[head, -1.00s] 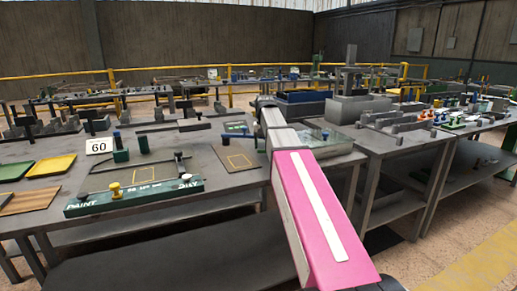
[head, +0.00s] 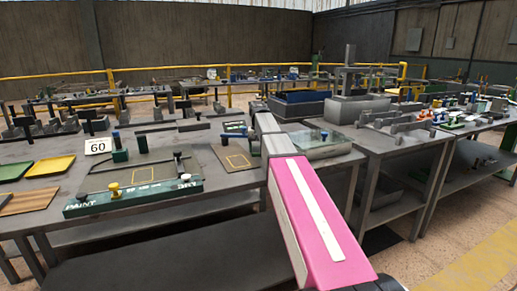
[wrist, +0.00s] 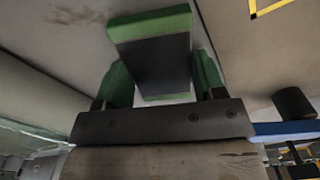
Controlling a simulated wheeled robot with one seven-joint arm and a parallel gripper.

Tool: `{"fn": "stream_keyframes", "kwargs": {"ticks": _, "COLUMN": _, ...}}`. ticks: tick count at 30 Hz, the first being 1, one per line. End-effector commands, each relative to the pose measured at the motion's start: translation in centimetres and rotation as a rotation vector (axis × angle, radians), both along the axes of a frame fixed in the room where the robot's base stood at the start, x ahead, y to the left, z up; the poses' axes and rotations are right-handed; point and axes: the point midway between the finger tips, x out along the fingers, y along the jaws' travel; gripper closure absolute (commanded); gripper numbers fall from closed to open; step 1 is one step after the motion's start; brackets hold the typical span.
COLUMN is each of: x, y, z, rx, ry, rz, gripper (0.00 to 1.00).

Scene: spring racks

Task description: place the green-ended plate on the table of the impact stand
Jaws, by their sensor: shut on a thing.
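My gripper (wrist: 160,72) has green fingers and is shut on the green-ended plate (wrist: 152,55). In the wrist view the plate is a dark slab with a broad green band at its far end and a thin green strip near the gripper. The plate appears over a plain grey surface; I cannot tell the gap.
A long grey bench holds a green paint frame (head: 130,198), a white card marked 60 (head: 98,146), and yellow (head: 51,165) and green trays at left. A clear-topped box (head: 325,143) is just right of my arm. A dark cylinder (wrist: 295,104) shows in the wrist view.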

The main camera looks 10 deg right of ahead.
Motion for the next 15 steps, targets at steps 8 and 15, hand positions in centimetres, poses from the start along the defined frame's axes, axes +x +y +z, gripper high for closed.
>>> {"fn": "stream_keyframes", "kwargs": {"ticks": 8, "x": -0.01, "y": -0.01, "z": -0.12, "rx": 0.0, "ry": 0.0, "rz": 0.0, "gripper": 0.26}}
{"fn": "stream_keyframes", "kwargs": {"ticks": 15, "x": 0.04, "y": -0.02, "z": 0.75, "rx": 0.0, "ry": 0.0, "rz": 0.0, "gripper": 0.26}}
